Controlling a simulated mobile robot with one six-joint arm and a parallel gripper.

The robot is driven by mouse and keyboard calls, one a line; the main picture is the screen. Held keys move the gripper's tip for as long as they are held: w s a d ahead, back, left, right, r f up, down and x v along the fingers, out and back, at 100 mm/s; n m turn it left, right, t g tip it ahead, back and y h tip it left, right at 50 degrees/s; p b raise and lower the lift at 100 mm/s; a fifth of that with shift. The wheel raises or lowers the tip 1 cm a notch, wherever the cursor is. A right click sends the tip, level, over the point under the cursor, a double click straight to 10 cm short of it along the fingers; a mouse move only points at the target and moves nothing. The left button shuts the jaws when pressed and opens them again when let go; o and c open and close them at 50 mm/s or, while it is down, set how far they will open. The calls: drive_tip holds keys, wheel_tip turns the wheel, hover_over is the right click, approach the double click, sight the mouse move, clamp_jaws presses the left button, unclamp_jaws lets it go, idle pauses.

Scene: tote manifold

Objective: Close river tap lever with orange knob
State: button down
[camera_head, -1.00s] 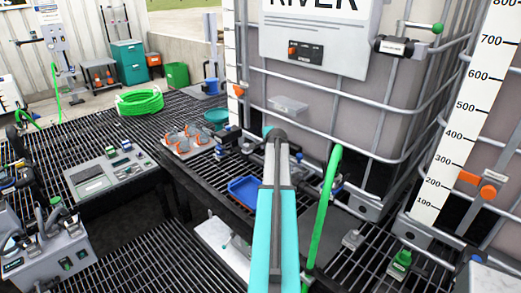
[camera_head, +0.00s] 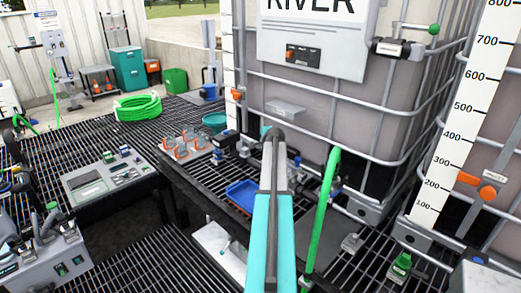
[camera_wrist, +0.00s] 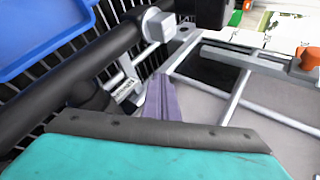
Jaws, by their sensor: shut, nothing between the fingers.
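The tote labelled RIVER (camera_head: 308,100) stands behind my arm in the head view. Its tap area is largely hidden behind my turquoise and grey arm. In the wrist view an orange knob (camera_wrist: 309,58) shows at the right edge, apart from my gripper; I cannot tell whether it belongs to the tap lever or to a level marker. My gripper (camera_wrist: 162,82) is shut, its purple-grey fingers pointing toward a dark pipe (camera_wrist: 75,70) with a pale square end piece (camera_wrist: 158,25). No contact is clear. My fingers are hidden in the head view.
A blue tray (camera_head: 243,197) lies left of my arm, and a green hose (camera_head: 325,215) rises to its right. The tote's metal cage bars (camera_head: 330,138) are close by. A second tote has an orange slider (camera_head: 487,193). A control panel (camera_head: 105,178) stands left on the grating.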

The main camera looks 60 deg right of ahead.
idle(0.3)
drive_tip(key=w+a+r+p, duration=0.1)
drive_tip(key=a+r+p, duration=0.3)
drive_tip(key=a+r, duration=0.2)
drive_tip(key=shift+w+a, duration=0.3)
drive_tip(key=shift+a, duration=0.5)
drive_tip(key=shift+r, duration=0.1)
